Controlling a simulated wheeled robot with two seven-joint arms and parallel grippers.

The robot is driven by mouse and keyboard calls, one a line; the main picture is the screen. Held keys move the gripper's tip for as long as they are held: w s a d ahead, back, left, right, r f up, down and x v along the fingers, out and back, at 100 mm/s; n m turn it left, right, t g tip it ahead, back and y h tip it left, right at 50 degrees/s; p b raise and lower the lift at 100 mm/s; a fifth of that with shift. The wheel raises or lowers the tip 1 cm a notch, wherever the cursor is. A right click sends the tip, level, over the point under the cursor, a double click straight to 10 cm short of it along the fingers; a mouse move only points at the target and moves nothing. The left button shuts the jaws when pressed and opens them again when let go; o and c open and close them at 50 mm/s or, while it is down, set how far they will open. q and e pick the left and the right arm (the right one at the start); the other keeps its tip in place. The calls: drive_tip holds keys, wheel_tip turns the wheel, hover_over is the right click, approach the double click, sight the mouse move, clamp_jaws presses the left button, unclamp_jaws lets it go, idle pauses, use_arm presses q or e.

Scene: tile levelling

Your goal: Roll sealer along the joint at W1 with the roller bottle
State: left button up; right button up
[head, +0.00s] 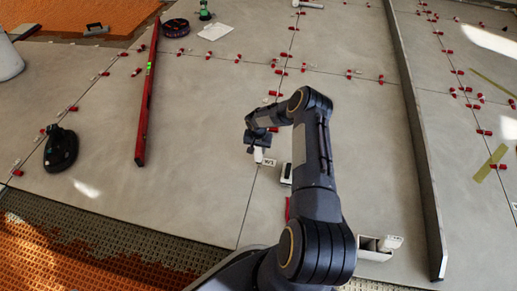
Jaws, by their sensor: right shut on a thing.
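My right gripper (257,146) is shut on a small white thing, the roller bottle (258,156), low over the grey tiles in the middle of the head view. A small white label reading W1 (269,162) lies just right of the bottle. The tile joint (247,205) runs from the front up past the label, and the bottle is close to it. Whether the bottle's tip touches the joint cannot be made out. My right arm hides part of the floor to the right. My left gripper is not in view.
A red level (147,95) lies left, with a black suction tool (61,148) beyond it. A long grey straightedge (416,130) lies right. A white box (374,250) stands front right. Red levelling clips (282,73) line the joints. A white-and-black item (286,173) is near the label.

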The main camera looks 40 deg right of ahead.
drive_tip(key=shift+f+b, duration=0.4)
drive_tip(key=shift+f, duration=0.1)
drive_tip(key=shift+a, duration=0.15)
idle(0.3)
